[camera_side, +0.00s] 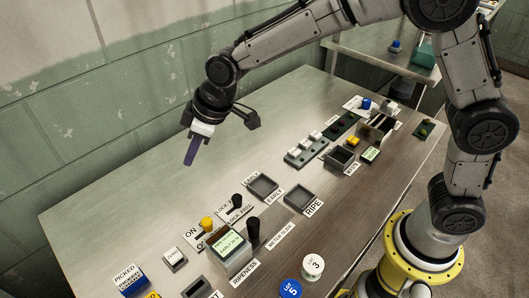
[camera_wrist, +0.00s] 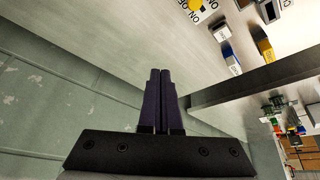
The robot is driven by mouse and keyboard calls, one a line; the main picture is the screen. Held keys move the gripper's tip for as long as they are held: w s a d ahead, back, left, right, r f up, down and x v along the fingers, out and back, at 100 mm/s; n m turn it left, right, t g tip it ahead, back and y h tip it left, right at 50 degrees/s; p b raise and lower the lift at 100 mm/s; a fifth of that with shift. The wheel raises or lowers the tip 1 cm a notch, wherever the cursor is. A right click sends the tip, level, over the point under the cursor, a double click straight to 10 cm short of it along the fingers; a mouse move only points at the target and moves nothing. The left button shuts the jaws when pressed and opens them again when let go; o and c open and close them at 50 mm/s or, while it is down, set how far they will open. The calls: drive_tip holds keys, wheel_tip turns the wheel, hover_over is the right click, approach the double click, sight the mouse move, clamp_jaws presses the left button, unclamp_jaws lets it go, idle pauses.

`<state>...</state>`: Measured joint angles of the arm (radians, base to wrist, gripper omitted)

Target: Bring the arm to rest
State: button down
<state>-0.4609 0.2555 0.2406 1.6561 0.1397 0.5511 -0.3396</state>
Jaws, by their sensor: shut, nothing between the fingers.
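My gripper (camera_side: 192,150) hangs in the air above the back left part of the metal table (camera_side: 120,190) in the side view. Its two dark purple fingers point down and lie against each other, with nothing between them. In the wrist view my gripper (camera_wrist: 160,74) also shows its fingers side by side and shut. It touches no object that I can see. My arm reaches across from the right of the side view.
The table holds a green-screen meter (camera_side: 229,247), a yellow knob (camera_side: 207,223), a black lever (camera_side: 253,232), two dark trays (camera_side: 262,186) and two round lot pieces (camera_side: 313,266). A green rack (camera_side: 300,154) with white blocks stands farther back. A green wall (camera_side: 50,130) runs behind the table.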

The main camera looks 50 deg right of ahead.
drive_tip(key=s+d+r+m+t+h, duration=0.1)
drive_tip(key=s+d+r+m+t, duration=0.1)
drive_tip(key=s+d+r, duration=0.45)
drive_tip(key=s+d+r+m+t, duration=0.15)
drive_tip(key=s+d+r, duration=0.25)
drive_tip(key=d+r, duration=0.5)
drive_tip(key=s+d+f+m+g+h, duration=0.1)
drive_tip(key=s+d+f, duration=0.3)
drive_tip(key=s, duration=0.5)
drive_tip(key=s+d+f+m+g+h, duration=0.1)
drive_tip(key=s+d+f+m, duration=0.2)
drive_tip(key=s, duration=0.6)
drive_tip(key=shift+s+d+f, duration=0.15)
drive_tip(key=shift+d+f, duration=0.2)
drive_tip(key=shift+d, duration=0.55)
